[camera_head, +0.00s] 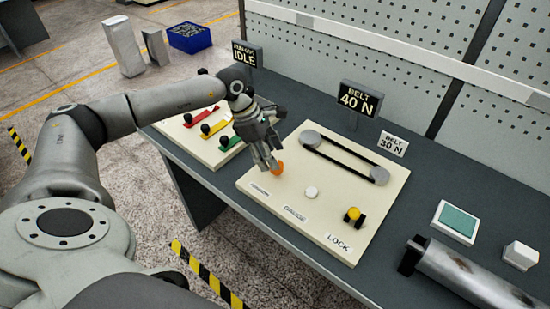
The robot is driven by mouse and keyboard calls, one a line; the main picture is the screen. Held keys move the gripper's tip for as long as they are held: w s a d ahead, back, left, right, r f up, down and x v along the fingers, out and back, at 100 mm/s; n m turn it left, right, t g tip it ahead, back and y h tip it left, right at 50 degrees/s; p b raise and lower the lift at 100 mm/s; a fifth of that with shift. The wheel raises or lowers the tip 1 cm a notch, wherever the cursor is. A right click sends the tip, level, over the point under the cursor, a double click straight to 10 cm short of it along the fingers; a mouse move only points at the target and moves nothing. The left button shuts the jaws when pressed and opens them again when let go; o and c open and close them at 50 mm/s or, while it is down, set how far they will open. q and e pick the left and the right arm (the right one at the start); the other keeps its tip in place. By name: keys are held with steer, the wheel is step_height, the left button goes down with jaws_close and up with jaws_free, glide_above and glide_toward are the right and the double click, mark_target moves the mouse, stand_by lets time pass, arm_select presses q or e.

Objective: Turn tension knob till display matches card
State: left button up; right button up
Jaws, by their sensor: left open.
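The tension knob (278,168) is orange and sits at the left of the cream panel (330,214). My left gripper (272,167) is open with its fingers down at the knob; whether they touch it is unclear. The fingers hide part of the knob. The dark display (360,100) behind the panel reads "BELT 40 N". The white card (393,144) to its right reads "BELT 30 N". A black belt (340,157) runs between two grey pulleys on the panel. My right gripper is not in view.
A second panel with red, yellow and green levers (204,130) stands left. A grey cylinder (470,275) lies front right, near a green-topped pad (455,221).

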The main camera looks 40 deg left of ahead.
arm_select(q)
steer(key=shift+x, duration=1.8)
steer(key=c, duration=1)
